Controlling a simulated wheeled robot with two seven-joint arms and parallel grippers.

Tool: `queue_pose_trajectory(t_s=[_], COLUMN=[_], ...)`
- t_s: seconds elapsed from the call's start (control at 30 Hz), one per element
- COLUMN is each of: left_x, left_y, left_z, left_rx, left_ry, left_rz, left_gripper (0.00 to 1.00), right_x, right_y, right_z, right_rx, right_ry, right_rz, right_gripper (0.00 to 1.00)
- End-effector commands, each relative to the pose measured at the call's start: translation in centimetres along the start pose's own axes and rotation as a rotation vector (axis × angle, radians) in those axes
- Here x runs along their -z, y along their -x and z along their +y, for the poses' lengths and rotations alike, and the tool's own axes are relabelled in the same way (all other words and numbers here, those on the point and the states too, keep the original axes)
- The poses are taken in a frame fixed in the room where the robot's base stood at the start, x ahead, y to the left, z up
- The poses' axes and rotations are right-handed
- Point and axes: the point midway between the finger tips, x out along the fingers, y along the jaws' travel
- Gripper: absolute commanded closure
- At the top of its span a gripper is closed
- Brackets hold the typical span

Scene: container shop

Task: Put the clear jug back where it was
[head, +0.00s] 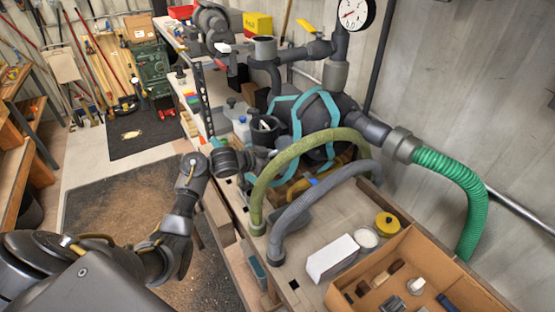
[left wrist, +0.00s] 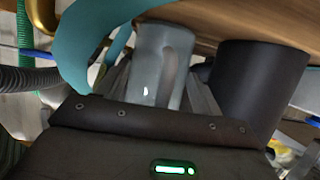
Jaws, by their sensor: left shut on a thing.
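My left gripper (head: 266,157) reaches in from the left over the bench, in front of the dark round machine with teal straps. In the left wrist view, the left gripper (left wrist: 158,88) is shut on the clear jug (left wrist: 163,58), a greyish see-through cylinder between the two fingers. A dark cylindrical container (left wrist: 262,85) stands close to the right of the jug there. In the head view I cannot clearly make out the jug at the fingers. I cannot tell whether its base touches the bench. My right gripper is not in view.
The teal-strapped machine (head: 345,110) stands just beyond the gripper. A dark cup (head: 265,132) and a pale bottle (head: 242,130) stand close behind it. Green (head: 300,150) and grey (head: 318,195) hoses arch to the right. A cardboard box (head: 440,262), white carton (head: 333,258) and yellow lid (head: 387,223) occupy the near bench.

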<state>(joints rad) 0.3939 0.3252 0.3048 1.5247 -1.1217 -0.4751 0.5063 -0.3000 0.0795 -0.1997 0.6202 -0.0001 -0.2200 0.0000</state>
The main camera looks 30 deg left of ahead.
Motion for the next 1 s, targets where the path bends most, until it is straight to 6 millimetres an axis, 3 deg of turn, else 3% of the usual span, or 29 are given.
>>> queue_pose_trajectory(t_s=[0.23, 0.27, 0.4, 0.77, 1.0], left_x=[-0.3, -0.3, -0.3, 0.1, -0.2], left_y=[-0.1, -0.1, -0.1, 0.1, 4.2], left_z=[0.0, 0.0, 0.0, 0.0, -0.1], left_rx=[0.0, 0.0, 0.0, 0.0, 0.003], left_ry=[0.0, 0.0, 0.0, -0.001, -0.006], left_rz=[0.0, 0.0, 0.0, 0.001, -0.002], left_gripper=[0.61, 0.31, 0.12, 0.12, 0.12], right_x=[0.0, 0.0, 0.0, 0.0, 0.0], right_y=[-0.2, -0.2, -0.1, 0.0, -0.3], right_z=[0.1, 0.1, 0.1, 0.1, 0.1], right_rx=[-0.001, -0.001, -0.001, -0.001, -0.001], right_ry=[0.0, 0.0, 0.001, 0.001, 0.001], right_rz=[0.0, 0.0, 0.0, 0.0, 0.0], right_gripper=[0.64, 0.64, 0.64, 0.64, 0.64])
